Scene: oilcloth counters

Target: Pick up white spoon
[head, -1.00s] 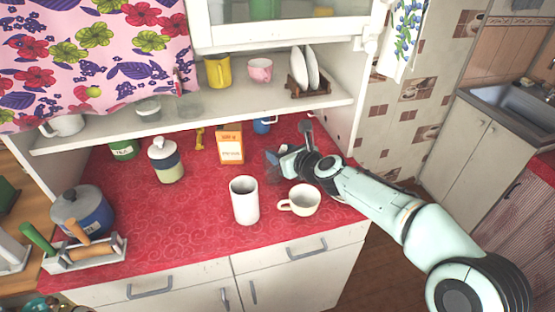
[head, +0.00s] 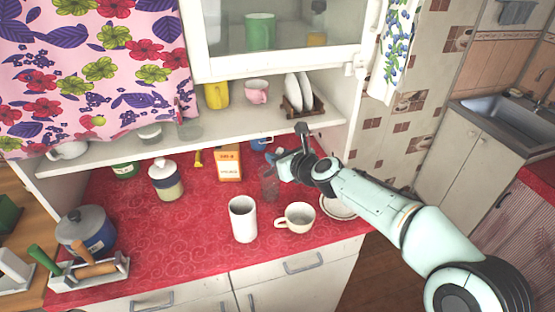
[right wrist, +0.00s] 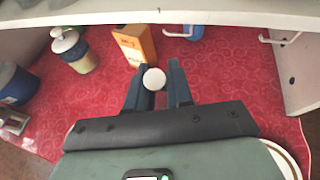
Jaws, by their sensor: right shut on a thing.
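The white spoon (right wrist: 154,78) shows in the right wrist view as a small round white end between the two dark fingers. My right gripper (right wrist: 158,66) is shut on it. In the head view my right gripper (head: 278,157) is raised above the right part of the red counter, behind the white cup and close to the shelf front. The spoon cannot be made out in the head view. My left gripper is not in view.
A clear glass (head: 270,184), white cup (head: 295,218), tall white mug (head: 243,220), saucer (head: 338,206) and orange box (head: 229,163) stand near my right gripper. The shelf (head: 225,119) overhangs the counter's back. The left-middle counter (head: 150,235) is clear.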

